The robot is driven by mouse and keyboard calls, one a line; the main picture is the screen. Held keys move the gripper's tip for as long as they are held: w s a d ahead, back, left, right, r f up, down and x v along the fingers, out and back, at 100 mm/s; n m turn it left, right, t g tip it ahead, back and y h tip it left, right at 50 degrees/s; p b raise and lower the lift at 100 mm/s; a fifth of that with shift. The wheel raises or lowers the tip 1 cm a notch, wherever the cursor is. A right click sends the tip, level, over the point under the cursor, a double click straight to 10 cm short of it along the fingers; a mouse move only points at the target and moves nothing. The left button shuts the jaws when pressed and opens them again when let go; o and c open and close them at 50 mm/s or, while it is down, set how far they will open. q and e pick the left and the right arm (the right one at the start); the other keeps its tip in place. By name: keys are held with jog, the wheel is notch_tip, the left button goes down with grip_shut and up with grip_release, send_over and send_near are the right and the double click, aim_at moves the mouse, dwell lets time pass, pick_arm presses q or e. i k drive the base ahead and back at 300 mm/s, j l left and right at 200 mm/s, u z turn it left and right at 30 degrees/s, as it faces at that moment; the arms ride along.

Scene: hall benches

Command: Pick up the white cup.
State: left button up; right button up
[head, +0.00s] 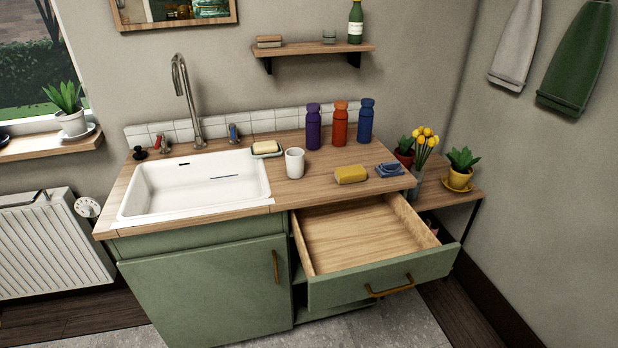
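The white cup (294,163) stands upright on the wooden counter (318,172), just right of the sink. Its inside is too small in view to tell whether it holds anything. Neither of my grippers is in the head view.
A soap dish (266,150) sits close behind the cup's left side. Purple (313,127), orange (340,126) and blue (365,121) bottles stand behind it. A yellow sponge (350,174) lies to the right. The white sink (195,184) is left. An empty drawer (365,240) is pulled out below.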

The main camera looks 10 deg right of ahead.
aim_at(295, 163)
jog(key=i+j, duration=0.65)
jog(key=i, duration=0.05)
